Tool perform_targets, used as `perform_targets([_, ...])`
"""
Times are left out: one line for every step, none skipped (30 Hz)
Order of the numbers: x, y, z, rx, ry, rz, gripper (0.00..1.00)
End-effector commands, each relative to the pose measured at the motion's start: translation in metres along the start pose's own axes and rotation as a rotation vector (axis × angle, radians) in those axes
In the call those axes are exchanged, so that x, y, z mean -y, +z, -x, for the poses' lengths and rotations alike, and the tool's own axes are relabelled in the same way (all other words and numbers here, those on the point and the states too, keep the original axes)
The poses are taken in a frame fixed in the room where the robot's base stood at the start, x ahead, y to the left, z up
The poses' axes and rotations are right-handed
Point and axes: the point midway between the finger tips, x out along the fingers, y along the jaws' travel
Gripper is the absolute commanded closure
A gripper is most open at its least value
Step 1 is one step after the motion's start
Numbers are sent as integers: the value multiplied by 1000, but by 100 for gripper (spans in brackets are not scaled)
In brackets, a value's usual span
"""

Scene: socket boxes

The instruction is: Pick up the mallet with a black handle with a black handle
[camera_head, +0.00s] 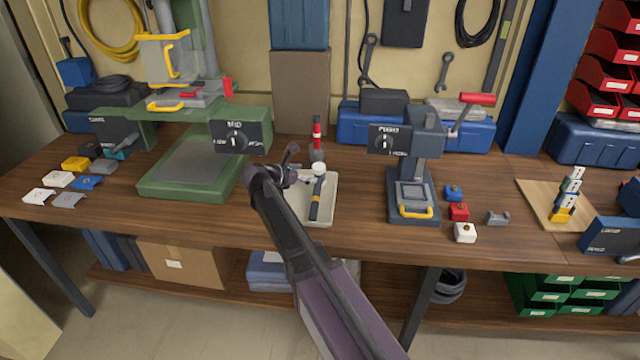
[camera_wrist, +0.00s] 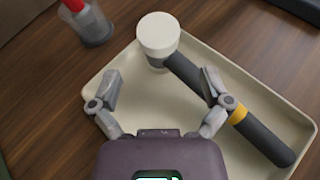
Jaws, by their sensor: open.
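The mallet lies in a cream tray (camera_head: 328,215) on the workbench. It has a white head (camera_wrist: 158,36), a dark handle (camera_wrist: 262,137) and a yellow band (camera_wrist: 238,114). In the head view the mallet (camera_head: 315,205) lies with its head toward the back and its handle toward the front. My gripper (camera_wrist: 163,84) is open above the tray, with nothing between its fingers. In the wrist view the right finger overlaps the mallet's handle, and the left finger is over bare tray. Whether the finger touches the handle I cannot tell.
A red-topped clear bottle (camera_head: 317,140) stands just behind the tray. A green press (camera_head: 190,165) stands to the left, and a grey press (camera_head: 412,180) to the right. Small coloured blocks (camera_head: 459,211) lie right of the grey press. Bare bench lies in front of the tray.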

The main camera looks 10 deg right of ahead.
Motion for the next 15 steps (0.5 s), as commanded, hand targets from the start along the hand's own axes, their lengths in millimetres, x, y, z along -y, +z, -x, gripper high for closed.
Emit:
perform_targets([0, 0, 0, 0, 0, 0, 2])
perform_targets([0, 0, 0, 0, 0, 0, 2])
perform_targets([0, 0, 0, 0, 0, 0, 2])
perform_targets([0, 0, 0, 0, 0, 0, 2])
perform_targets([0, 0, 0, 0, 0, 0, 2])
perform_targets([0, 0, -1, 0, 0, 0, 2])
perform_targets([0, 0, -2, 0, 0, 0, 2])
perform_targets([0, 0, -4, 0, 0, 0, 2])
perform_targets([0, 0, -7, 0, 0, 0, 2])
perform_targets([0, 0, -9, 0, 0, 0, 2])
perform_targets([0, 0, -12, 0, 0, 0, 2])
perform_targets([0, 0, -16, 0, 0, 0, 2])
perform_targets([0, 0, -20, 0, 0, 0, 2])
perform_targets([0, 0, -23, 0, -1, 0, 2])
perform_targets([0, 0, -29, 0, -1, 0, 2])
